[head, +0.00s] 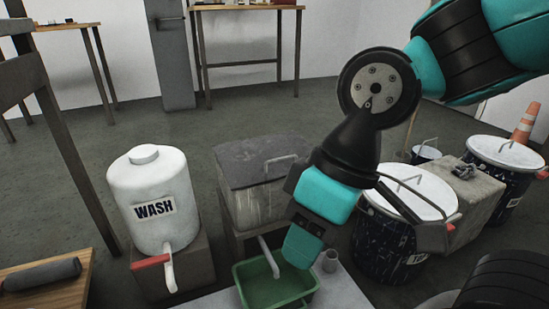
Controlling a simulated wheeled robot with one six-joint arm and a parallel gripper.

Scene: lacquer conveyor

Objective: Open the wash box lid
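The wash box appears to be the grey box (252,207) with a dark lid (238,166) that has a thin metal handle (280,163). The lid looks shut and lies flat. My gripper (318,215), teal and black, is in front of the box's right side, pointing down. It covers the right edge of the box. I see no contact with the handle. Its fingertips are not clear against the things behind, so I cannot tell its opening. A white tank (140,190) marked WASH stands to the left of the box on its own block.
A green tray (255,293) sits under a white spout (269,257) at the box front. A small grey cup (329,261) is beside it. Dark lidded drums (380,250) and a concrete block (480,205) crowd the right. Open floor (200,125) lies behind.

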